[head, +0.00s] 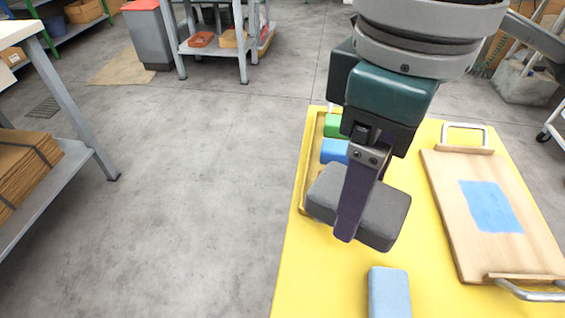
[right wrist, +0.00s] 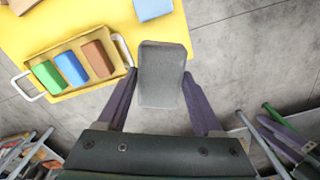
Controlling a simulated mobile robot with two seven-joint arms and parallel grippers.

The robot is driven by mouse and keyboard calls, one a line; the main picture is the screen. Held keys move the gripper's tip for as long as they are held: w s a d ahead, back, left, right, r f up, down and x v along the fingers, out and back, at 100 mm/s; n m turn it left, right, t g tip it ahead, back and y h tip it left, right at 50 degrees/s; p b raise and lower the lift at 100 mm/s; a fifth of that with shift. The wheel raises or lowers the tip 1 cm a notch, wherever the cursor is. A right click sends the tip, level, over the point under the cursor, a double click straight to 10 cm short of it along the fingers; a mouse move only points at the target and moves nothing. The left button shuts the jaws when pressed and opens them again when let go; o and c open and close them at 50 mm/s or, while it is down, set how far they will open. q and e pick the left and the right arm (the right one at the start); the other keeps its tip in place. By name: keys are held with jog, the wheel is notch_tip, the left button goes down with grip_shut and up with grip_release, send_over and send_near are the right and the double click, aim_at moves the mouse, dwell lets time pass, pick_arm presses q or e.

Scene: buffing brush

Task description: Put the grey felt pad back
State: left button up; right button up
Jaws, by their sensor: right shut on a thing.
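The grey felt pad (head: 385,213) is a rounded grey block held in my right gripper (head: 345,236) above the yellow table. In the right wrist view the pad (right wrist: 162,72) lies between the two purple fingers (right wrist: 160,85), over the table's edge and the floor as seen from there. A shallow tray (right wrist: 62,45) on the table holds a green block (right wrist: 47,76), a blue block (right wrist: 71,68) and a brown block (right wrist: 98,60) in a row.
A light blue block (head: 389,293) lies at the table's front. A wooden board (head: 453,205) with a blue patch (head: 490,206) and metal handles lies on the right. The yellow table (head: 310,265) is bare at front left. A shelf with cardboard (head: 22,168) stands at far left.

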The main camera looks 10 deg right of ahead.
jog(key=shift+s+a+f, duration=0.15)
jog(key=shift+s+a, duration=0.05)
jog(key=shift+a, duration=0.05)
jog(key=b, duration=0.5)
send_over(327, 288)
notch_tip(327, 288, down, 15)
notch_tip(327, 288, down, 4)
jog(key=shift+f+b, duration=0.15)
jog(key=shift+b, duration=0.95)
jog(key=shift+f, duration=0.2)
jog(key=o, duration=1.2)
